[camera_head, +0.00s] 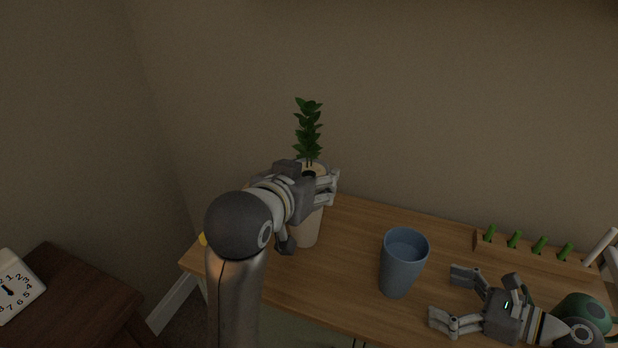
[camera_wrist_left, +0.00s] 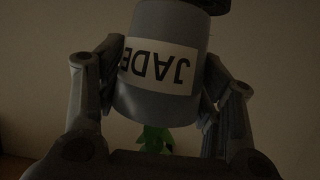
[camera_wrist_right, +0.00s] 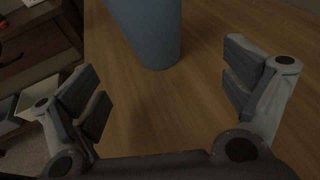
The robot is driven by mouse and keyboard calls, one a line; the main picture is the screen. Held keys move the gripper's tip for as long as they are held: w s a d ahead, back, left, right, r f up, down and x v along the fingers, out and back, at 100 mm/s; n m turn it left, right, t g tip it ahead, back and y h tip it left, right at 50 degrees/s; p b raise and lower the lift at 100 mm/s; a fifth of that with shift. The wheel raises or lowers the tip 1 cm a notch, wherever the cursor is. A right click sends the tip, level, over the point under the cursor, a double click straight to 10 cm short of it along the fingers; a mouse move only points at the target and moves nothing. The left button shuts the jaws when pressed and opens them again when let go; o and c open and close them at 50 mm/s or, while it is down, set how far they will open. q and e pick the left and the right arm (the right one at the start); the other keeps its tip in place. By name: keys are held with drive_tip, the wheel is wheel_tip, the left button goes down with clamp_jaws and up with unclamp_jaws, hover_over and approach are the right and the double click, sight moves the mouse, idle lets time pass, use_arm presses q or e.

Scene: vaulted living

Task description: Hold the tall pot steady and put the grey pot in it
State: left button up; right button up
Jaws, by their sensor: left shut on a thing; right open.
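The tall blue pot (camera_head: 402,268) stands upright on the wooden table; its lower part shows in the right wrist view (camera_wrist_right: 150,35). My right gripper (camera_head: 447,295) is open and empty, just to the right of the blue pot, with its fingers pointing at it and apart from it. My left gripper (camera_head: 325,188) is shut on the grey pot (camera_wrist_left: 150,108), which has a pale label reading JADE and a green plant (camera_head: 308,130) in it. In the head view the left gripper mostly hides the grey pot. A beige pot-like shape (camera_head: 306,230) shows just below the left gripper.
A wooden rack with several green pegs (camera_head: 540,245) lies along the table's back right. A green round thing (camera_head: 582,308) is by my right arm. A white clock (camera_head: 14,287) sits on a dark cabinet at left. The wooden table (camera_head: 350,270) is bare left of the blue pot.

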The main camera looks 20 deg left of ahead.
sight(401, 280)
use_arm(q)
drive_tip(key=shift+s+r, duration=0.2)
drive_tip(key=shift+s, duration=0.1)
use_arm(e)
drive_tip(key=shift+s+a+f, duration=0.1)
drive_tip(key=shift+s+a, duration=0.05)
drive_tip(key=shift+a, duration=0.35)
use_arm(q)
wheel_tip(401, 280, down, 2)
drive_tip(key=shift+f+b, duration=0.1)
drive_tip(key=shift+b, duration=1)
use_arm(e)
drive_tip(key=x, duration=0.7)
drive_tip(key=shift+a+f, duration=0.25)
drive_tip(key=shift+a, duration=0.1)
use_arm(q)
drive_tip(key=shift+f, duration=0.2)
use_arm(e)
drive_tip(key=shift+w+a, duration=0.35)
drive_tip(key=shift+a, duration=0.2)
drive_tip(key=c, duration=1)
